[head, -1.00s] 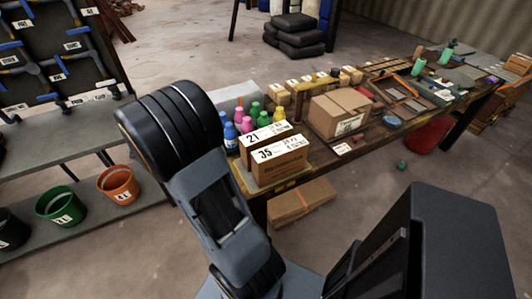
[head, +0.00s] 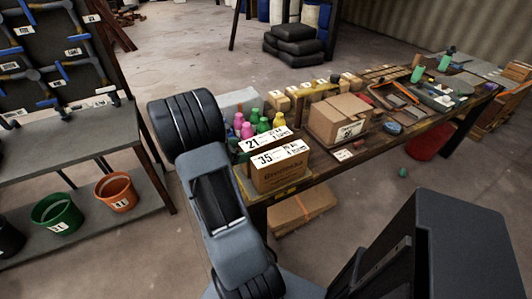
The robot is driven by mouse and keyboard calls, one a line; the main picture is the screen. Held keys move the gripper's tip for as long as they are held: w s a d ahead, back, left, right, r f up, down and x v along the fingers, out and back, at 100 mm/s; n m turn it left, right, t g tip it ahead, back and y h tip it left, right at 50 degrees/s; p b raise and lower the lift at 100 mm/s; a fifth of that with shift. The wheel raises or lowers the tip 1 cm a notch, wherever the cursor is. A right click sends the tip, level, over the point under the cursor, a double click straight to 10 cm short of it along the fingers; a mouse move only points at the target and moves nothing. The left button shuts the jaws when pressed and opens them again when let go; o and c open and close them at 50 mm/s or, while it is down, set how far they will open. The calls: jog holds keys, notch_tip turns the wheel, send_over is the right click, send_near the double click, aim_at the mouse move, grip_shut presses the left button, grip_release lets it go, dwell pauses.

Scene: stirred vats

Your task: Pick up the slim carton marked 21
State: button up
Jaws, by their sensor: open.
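The slim carton marked 21 (head: 265,141) stands at the near left end of the long workbench, in the head view. Its white top label shows. Most of its front is hidden by the brown carton marked 35 (head: 281,170), which stands close in front of it. My arm is in view just left of both cartons, bent, with its upper joint near the left side of carton 21. My gripper itself does not show in this view.
Several coloured bottles (head: 262,125) stand behind carton 21. A larger cardboard box (head: 339,117) stands to the right on the workbench (head: 336,170). A flat carton (head: 301,208) lies on the floor below. Orange (head: 116,192) and green (head: 57,214) bins stand at left.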

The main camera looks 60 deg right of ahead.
aim_at(249, 149)
jog(key=shift+x, duration=2.2)
jog(key=shift+c, duration=0.3)
jog(key=shift+w, duration=0.1)
jog(key=c, duration=1)
